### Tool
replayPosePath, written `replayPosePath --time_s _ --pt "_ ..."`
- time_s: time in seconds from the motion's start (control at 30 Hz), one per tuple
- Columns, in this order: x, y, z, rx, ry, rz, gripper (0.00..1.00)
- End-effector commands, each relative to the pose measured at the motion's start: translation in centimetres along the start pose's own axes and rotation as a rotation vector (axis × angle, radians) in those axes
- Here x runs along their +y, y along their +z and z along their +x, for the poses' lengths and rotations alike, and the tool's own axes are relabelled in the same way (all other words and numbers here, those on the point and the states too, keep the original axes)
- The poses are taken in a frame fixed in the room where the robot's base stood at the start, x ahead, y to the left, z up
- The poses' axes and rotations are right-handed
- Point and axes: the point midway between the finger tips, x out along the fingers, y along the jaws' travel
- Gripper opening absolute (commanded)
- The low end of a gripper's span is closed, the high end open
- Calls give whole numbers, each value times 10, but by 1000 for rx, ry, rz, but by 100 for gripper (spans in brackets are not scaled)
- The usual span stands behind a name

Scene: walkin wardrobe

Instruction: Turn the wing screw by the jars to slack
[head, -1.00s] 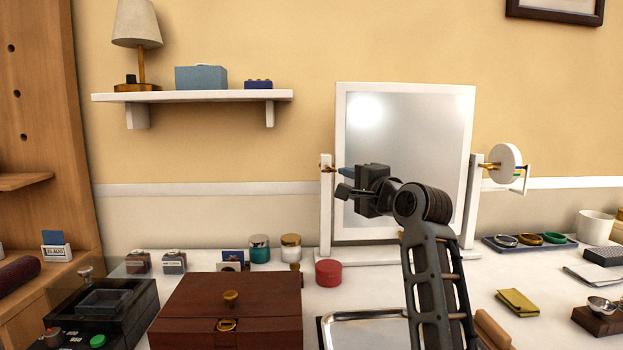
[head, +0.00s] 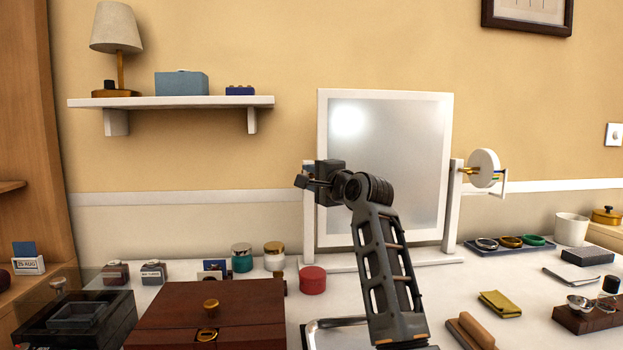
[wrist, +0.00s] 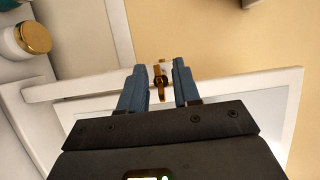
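The brass wing screw (wrist: 160,81) is on the left post (head: 308,225) of the mirror stand, on the side near the jars. In the wrist view it shows between the two blue fingers of my gripper (wrist: 159,85), with a gap on each side. My gripper is open around it and looks clear of it. In the head view my gripper (head: 305,182) is in front of the left post and hides the screw. The mirror (head: 390,180) stands tilted in its white frame. The teal jar (head: 242,258) and the white gold-lidded jar (head: 275,257) stand left of the post.
A red round box (head: 312,280) sits at the foot of the stand. A brown wooden box (head: 205,315) is in front of the jars. A white shelf (head: 170,101) hangs above left. A white disc (head: 484,168) is on the right post. A ring tray (head: 510,247) lies to the right.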

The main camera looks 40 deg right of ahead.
Motion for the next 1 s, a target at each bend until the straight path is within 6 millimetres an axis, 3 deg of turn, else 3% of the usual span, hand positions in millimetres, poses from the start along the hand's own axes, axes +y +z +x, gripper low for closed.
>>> replayPosePath --time_s 0.07,0.4,1.0 --pt "0 0 0 0 0 0 32" --pt "0 0 0 0 1 0 0" --pt "-4 0 0 0 50 -110 0"
